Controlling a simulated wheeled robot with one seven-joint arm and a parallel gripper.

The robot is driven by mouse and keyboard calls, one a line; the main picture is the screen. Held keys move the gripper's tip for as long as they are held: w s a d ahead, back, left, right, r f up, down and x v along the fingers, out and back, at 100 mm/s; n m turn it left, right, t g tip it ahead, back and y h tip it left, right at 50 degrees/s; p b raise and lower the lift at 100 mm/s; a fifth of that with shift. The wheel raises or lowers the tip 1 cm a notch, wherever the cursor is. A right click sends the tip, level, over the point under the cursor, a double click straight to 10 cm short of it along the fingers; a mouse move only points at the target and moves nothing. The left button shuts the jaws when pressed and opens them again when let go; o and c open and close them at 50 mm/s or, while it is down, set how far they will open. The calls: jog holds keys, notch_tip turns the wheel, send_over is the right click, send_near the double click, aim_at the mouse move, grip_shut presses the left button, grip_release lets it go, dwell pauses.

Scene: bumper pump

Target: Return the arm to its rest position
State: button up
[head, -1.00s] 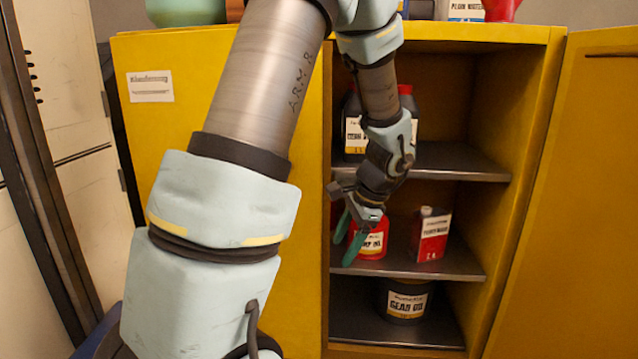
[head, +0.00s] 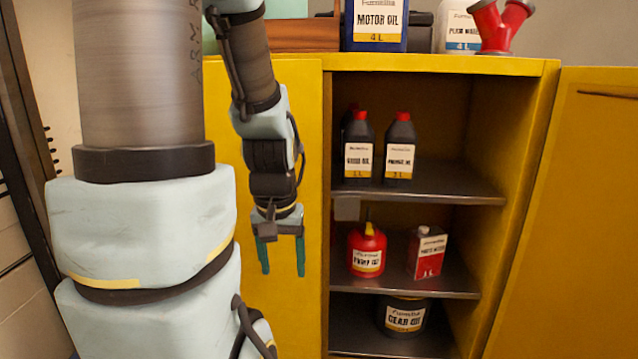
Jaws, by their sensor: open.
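My gripper (head: 282,256) hangs pointing down in front of the closed left part of the yellow cabinet (head: 440,66), left of its open shelves. Its two green fingers are apart with nothing between them. My arm takes up the left of the head view and hides part of the cabinet and the wall behind. A red pump oil can (head: 367,250) with a yellow spout stands upright on the middle shelf, apart from the gripper.
A red and grey tin (head: 428,254) stands beside the can. A gear oil tub (head: 404,318) is on the lower shelf. A blue motor oil container (head: 376,24) is on top. The open door (head: 570,210) is at right.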

notch_tip(320, 180, up, 17)
jog(key=p, duration=1.5)
